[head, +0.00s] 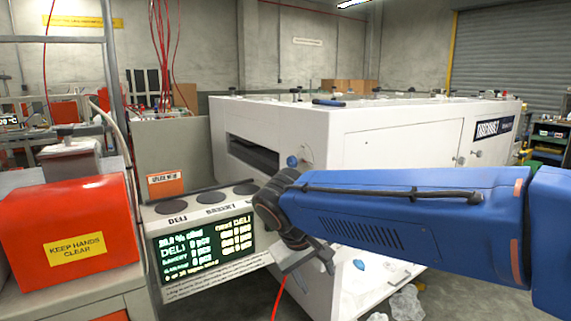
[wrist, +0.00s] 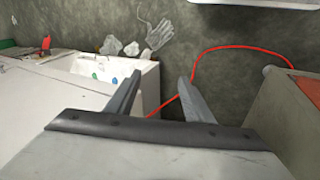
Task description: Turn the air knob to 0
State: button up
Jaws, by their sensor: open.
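A round blue knob (head: 292,161) sits on the end face of the white machine (head: 380,135), beside its dark slot; I cannot tell if it is the air knob, and no scale or 0 mark is readable. My gripper (head: 308,262) points downward in front of the machine, below and apart from this knob. The wrist view shows my gripper (wrist: 159,77) open, its two grey fingers apart with nothing between them. A small blue piece (head: 359,264) shows on the white tray below my arm. My blue arm hides part of the machine's lower side.
A display panel (head: 205,245) with dark round pads stands left of my gripper. A red box (head: 68,218) reads "KEEP HANDS CLEAR". A red hose (wrist: 240,47) loops over the floor near a clear glove shape (wrist: 160,33). Open floor (wrist: 225,20) shows beyond my fingers.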

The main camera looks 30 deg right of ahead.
jog(key=w+d+r+m+g+h, duration=0.1)
jog(key=w+d+r+h, duration=0.2)
jog(key=w+r, duration=0.25)
jog(key=m+h, duration=0.5)
jog(key=h, duration=0.5)
send_near(289, 163)
jog(key=d, duration=1.1)
jog(key=shift+f, duration=0.1)
jog(key=c, duration=1)
